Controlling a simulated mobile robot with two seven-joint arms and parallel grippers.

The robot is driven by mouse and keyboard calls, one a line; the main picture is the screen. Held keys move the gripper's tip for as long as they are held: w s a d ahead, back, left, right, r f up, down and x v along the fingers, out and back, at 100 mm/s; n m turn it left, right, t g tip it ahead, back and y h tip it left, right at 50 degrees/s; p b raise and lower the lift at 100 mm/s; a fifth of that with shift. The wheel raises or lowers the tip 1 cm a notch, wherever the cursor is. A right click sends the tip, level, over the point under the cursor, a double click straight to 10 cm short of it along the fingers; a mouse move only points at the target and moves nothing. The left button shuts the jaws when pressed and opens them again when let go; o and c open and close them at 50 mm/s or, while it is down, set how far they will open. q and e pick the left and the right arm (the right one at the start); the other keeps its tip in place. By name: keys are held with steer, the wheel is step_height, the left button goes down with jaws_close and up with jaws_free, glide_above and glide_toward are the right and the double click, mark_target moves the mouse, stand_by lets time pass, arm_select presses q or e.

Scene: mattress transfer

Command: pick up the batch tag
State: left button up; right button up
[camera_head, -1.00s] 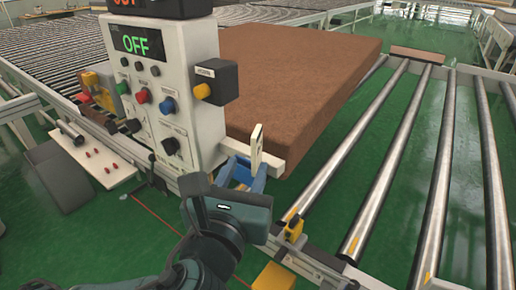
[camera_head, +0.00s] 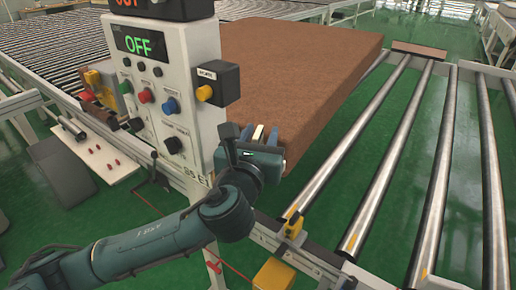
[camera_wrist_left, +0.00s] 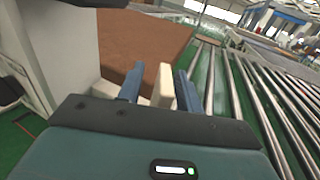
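The batch tag (camera_head: 258,133) is a small cream upright plate at the near end of the brown mattress (camera_head: 295,85), beside the control box. My left gripper (camera_head: 260,134) has its blue fingers on either side of the tag. In the left wrist view the tag (camera_wrist_left: 163,86) stands between the two fingertips (camera_wrist_left: 160,85), with a gap visible on both sides, so the gripper is open. The tag's lower part is hidden behind the gripper body. My right gripper is not in view.
A grey control box (camera_head: 165,100) reading OFF, with buttons and knobs, stands close left of the gripper. Metal rollers (camera_head: 375,170) run to the right over a green floor. A yellow block (camera_head: 274,275) and a small yellow sensor (camera_head: 293,226) sit at the near rail.

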arm_select(q)
jaws_close()
steer(key=shift+r, duration=0.1)
stand_by(0.4)
